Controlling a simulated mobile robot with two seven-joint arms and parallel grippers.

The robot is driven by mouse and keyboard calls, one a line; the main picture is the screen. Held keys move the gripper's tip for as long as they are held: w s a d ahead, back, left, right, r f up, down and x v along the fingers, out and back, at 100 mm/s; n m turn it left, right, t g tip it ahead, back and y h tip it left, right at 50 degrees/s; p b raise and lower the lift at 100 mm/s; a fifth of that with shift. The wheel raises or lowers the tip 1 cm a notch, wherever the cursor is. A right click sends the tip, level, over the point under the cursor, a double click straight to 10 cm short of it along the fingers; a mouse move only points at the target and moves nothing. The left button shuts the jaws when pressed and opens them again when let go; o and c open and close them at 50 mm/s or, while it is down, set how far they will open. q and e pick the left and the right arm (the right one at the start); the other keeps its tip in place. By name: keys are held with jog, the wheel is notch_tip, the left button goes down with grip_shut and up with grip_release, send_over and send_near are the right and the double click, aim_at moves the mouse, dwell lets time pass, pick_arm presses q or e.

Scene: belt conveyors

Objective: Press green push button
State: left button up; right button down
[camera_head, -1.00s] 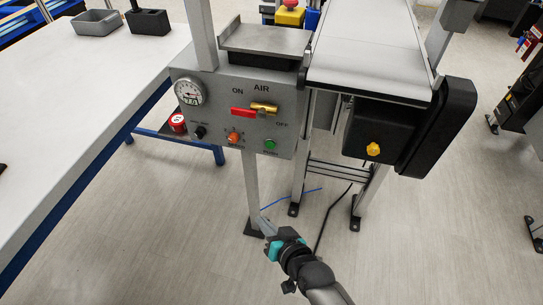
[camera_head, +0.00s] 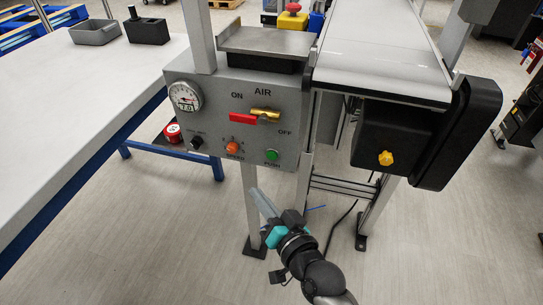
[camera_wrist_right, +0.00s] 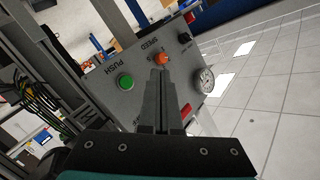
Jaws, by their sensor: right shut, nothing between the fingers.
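The green push button (camera_head: 272,154) sits at the lower right of the grey control panel (camera_head: 215,95), above the word PUSH. It also shows in the right wrist view (camera_wrist_right: 125,82), left of my fingers. My right gripper (camera_head: 258,192) is below the panel in the head view, its fingers pointing up toward it and apart from the button. In the wrist view its fingers (camera_wrist_right: 160,72) are together and empty, and their tips overlap the panel near the orange knob. My left gripper is in neither view.
The panel also carries an orange knob (camera_head: 232,147), a black knob (camera_head: 196,143), a red and yellow valve handle (camera_head: 255,116) and a gauge (camera_head: 185,97). A conveyor (camera_head: 378,50) stands at right. A white table (camera_head: 70,110) is at left. Floor below is open.

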aim_at(272, 156)
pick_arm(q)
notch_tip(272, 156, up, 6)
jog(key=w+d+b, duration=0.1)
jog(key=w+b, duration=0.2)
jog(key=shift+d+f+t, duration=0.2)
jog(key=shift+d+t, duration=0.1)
pick_arm(e)
jog(key=w+d, duration=0.2)
jog(key=w, duration=0.6)
jog(key=shift+d, duration=0.35)
jog(key=shift+w, duration=0.2)
dwell(0.8)
jog(key=shift+w+d, duration=0.15)
jog(key=shift+w, duration=0.1)
